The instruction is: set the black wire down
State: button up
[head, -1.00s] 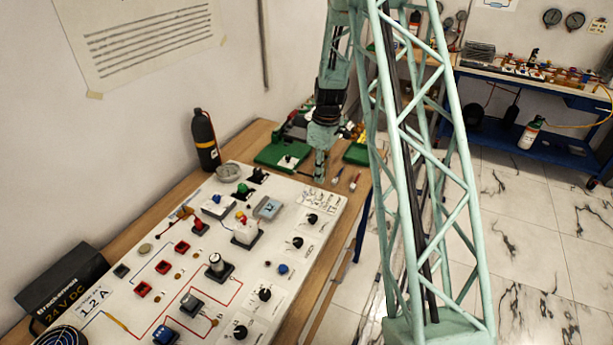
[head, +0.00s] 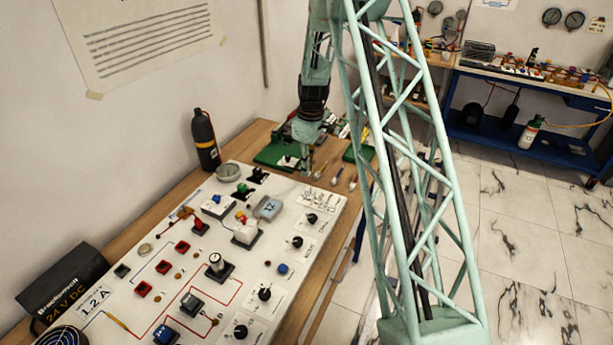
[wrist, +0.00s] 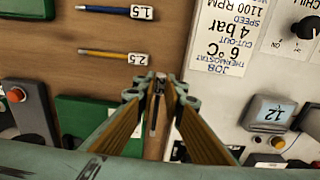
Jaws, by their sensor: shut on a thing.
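My gripper (wrist: 158,84) is shut on a thin dark piece, the black wire (wrist: 153,122), which shows as a narrow strip between the fingers in the wrist view. Much of it is hidden by the fingers. The fingertips are over the wooden bench, by the edge of the white panel. In the head view my gripper (head: 305,168) is low at the panel's far end, beside the green tray; the wire cannot be made out there. Whether the wire touches the bench cannot be told.
A blue-tipped piece tagged 1.5 (wrist: 115,10) and a yellow one tagged 2.5 (wrist: 115,55) lie on the bench. The white panel (wrist: 222,95) carries knobs and blocks. A green tray (wrist: 75,115) is to the left. A black bottle (head: 205,140) stands near the wall.

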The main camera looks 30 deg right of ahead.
jog(key=shift+w+f, duration=0.15)
jog(key=shift+f, duration=1.65)
jog(key=shift+f, duration=0.15)
jog(key=o, duration=0.4)
jog(key=shift+r, duration=0.2)
jog(key=r, duration=1.1)
jog(key=shift+s+d+r, duration=0.15)
jog(key=shift+s+r, duration=0.05)
jog(key=shift+s, duration=0.05)
jog(key=shift+r, duration=0.3)
